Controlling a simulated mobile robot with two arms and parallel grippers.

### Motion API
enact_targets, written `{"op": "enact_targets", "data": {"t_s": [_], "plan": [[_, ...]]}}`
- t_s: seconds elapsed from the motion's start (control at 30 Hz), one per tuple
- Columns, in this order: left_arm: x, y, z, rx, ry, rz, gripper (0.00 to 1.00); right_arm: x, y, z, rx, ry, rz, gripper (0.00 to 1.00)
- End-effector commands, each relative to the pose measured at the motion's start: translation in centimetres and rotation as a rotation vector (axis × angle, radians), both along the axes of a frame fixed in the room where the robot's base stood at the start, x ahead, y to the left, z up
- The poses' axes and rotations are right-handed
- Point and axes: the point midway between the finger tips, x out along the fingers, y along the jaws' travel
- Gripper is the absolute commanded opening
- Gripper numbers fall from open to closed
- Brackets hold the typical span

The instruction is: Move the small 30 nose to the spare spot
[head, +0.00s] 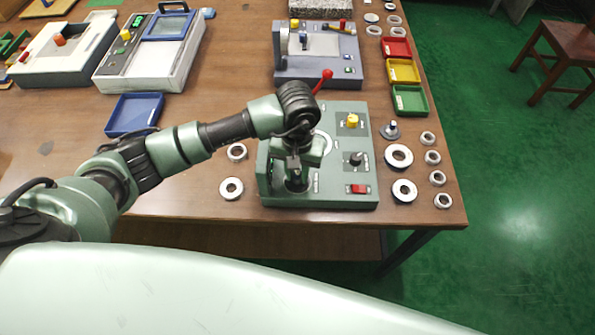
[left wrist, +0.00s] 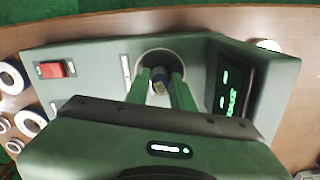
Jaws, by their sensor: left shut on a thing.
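My left gripper (head: 295,172) reaches down over the front left of the green-grey machine (head: 335,188). In the left wrist view its two green fingers (left wrist: 160,88) are shut on a small nose (left wrist: 159,82), a short cylinder with a bluish side and a pale end. The nose is over or in the round light-rimmed seat of the machine (left wrist: 100,58); I cannot tell whether it touches it. Its size marking is not readable. Another grey nose-like part (head: 390,130) stands on the table to the right of the machine. My right gripper is not in view.
Several bearing rings (head: 399,155) lie right of the machine, and a ring (head: 231,188) lies to its left. Red, yellow and green trays (head: 410,100) stand behind on the right. A blue tray (head: 135,113) is at the left. A red-balled lever (head: 327,74) rises near my wrist.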

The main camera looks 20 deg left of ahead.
Motion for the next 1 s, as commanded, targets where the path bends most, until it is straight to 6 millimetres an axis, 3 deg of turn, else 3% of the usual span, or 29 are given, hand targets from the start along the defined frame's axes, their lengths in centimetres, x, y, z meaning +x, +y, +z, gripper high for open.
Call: {"op": "enact_targets", "data": {"t_s": [0.1, 0.13, 0.2, 0.57, 1.0], "plan": [[0.0, 0.0, -0.3, 0.0, -0.002, 0.0, 0.0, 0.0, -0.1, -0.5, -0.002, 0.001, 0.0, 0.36], [0.0, 0.0, -0.2, 0.0, -0.002, 0.0, 0.29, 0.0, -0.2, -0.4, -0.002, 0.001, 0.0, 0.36], [0.0, 0.0, -0.2, 0.0, -0.002, 0.0, 0.48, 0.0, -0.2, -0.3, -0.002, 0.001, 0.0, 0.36], [0.0, 0.0, 0.0, 0.0, -0.001, 0.0, 0.49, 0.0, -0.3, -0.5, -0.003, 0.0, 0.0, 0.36], [0.2, 0.0, 6.3, 0.0, -0.005, 0.001, 0.49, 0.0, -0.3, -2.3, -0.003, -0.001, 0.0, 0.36]]}}
